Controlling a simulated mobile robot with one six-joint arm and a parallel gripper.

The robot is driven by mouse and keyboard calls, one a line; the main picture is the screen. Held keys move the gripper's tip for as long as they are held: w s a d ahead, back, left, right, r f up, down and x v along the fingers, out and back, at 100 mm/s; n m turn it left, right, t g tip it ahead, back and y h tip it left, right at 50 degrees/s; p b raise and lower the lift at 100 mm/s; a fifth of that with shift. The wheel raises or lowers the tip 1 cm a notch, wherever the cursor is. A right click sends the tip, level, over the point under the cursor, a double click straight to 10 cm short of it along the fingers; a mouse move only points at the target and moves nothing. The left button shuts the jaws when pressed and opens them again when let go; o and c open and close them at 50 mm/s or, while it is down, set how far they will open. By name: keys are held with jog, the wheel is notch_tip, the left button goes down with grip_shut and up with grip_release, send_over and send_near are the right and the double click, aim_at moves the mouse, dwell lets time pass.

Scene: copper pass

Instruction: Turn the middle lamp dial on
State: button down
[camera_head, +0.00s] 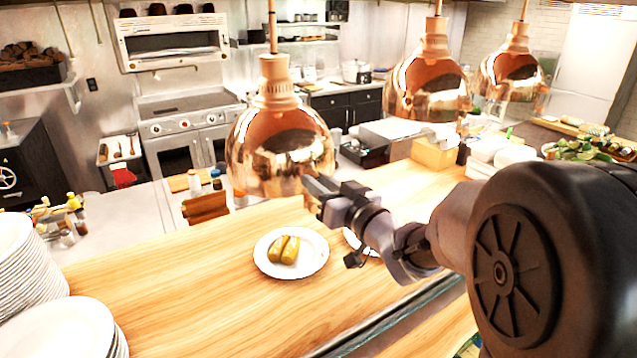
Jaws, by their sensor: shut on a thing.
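Three copper heat lamps hang in a row over the wooden pass: a near left lamp (262,150), a second lamp (425,88) and a far right lamp (505,75). My gripper (314,188) is at the lower right edge of the near left lamp's shade. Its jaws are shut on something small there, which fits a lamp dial. The dial itself is hidden by the jaws and the shade. I cannot make out dials on the other two lamps, nor tell whether any lamp is lit.
A white plate (312,268) with pickles (284,250) sits on the wooden pass (180,285) below my gripper. A second plate is partly hidden behind my arm. Stacked plates (62,330) stand at the lower left. The pass between them is clear.

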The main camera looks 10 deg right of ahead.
jog(key=n+b, duration=1.3)
jog(key=n, duration=0.4)
jog(key=shift+d+h+b, duration=0.1)
jog(key=shift+h+b, duration=0.2)
jog(key=shift+h, duration=0.1)
jog(key=shift+r+n, duration=0.1)
jog(key=shift+n, duration=0.3)
jog(key=c, duration=1.2)
grip_release()
